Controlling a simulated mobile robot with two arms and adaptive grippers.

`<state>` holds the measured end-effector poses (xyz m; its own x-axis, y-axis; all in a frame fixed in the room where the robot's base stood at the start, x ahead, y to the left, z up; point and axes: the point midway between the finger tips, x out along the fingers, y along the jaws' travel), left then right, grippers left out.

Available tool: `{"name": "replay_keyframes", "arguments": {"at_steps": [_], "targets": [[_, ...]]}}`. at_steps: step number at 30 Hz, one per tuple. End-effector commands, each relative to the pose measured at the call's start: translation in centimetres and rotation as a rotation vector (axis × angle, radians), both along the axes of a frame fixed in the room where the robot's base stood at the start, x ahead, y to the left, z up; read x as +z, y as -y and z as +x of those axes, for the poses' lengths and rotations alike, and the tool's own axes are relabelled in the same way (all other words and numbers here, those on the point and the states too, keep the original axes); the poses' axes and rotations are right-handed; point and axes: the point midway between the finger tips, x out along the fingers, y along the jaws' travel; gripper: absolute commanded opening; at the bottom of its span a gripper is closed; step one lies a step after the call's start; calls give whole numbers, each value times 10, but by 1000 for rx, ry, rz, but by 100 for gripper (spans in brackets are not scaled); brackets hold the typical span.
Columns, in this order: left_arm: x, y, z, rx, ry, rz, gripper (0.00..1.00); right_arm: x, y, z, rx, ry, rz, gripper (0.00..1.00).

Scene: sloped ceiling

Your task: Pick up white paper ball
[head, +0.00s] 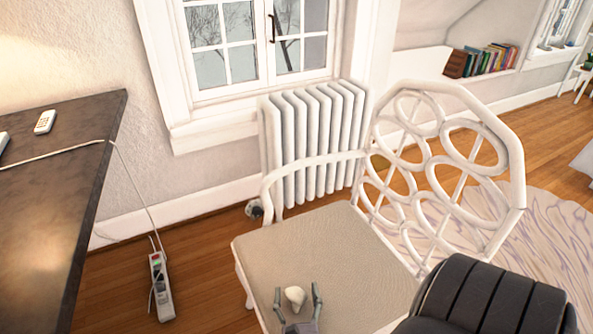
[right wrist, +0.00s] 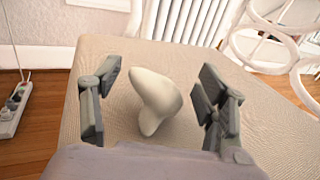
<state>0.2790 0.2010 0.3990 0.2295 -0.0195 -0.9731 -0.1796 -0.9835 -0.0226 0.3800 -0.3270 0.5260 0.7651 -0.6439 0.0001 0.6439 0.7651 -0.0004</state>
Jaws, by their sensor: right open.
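The white paper ball (head: 295,295) lies on the beige seat of the white chair (head: 330,255), near the seat's front part in the head view. In the right wrist view the paper ball (right wrist: 155,100) is a smooth, off-white, irregular lump. My right gripper (head: 298,298) is open, with one finger on each side of the ball. In the right wrist view the fingers (right wrist: 155,98) show gaps to the ball on both sides, so they do not touch it. My left gripper is not in view.
The chair's openwork backrest (head: 450,150) rises behind the seat to the right. A dark table (head: 60,190) with a remote (head: 45,121) stands at the left. A power strip (head: 161,285) lies on the floor between them. A white radiator (head: 312,140) stands behind the chair.

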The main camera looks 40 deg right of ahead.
Motion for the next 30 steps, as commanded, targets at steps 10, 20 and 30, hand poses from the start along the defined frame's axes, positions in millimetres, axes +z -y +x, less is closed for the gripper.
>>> {"name": "replay_keyframes", "arguments": {"at_steps": [10,20,30], "targets": [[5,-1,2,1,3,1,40,0,3,4,0,-1,1,62],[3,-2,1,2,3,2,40,0,3,4,0,-1,1,40],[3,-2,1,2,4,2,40,0,3,4,0,-1,1,28]]}}
